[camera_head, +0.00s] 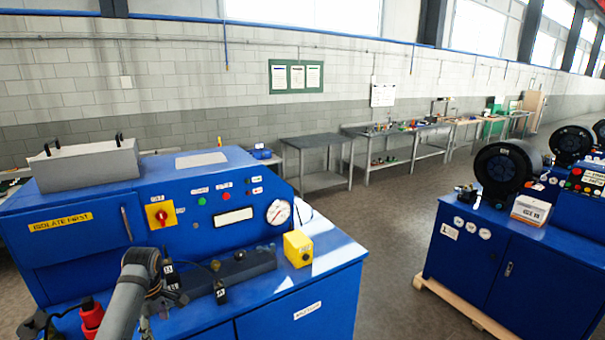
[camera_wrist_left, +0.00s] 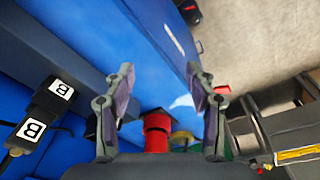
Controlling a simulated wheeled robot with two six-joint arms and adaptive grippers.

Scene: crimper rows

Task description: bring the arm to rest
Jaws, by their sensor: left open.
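My left arm (camera_head: 122,298) reaches over the front of the near blue machine (camera_head: 75,240) in the head view; its gripper is hard to make out there. In the left wrist view my left gripper (camera_wrist_left: 160,88) is open, its two fingers wide apart with nothing between the tips. A red part (camera_wrist_left: 157,132) shows beyond and below the fingers, and I cannot tell its distance. My right gripper is not in view.
Black blocks with white letter labels (camera_wrist_left: 60,88) stand left of the fingers. A yellow box (camera_head: 298,248) sits on the machine's ledge. A second blue machine (camera_head: 490,262) with a white box (camera_head: 531,210) stands right, across open floor (camera_head: 388,285). Workbenches (camera_head: 318,143) line the wall.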

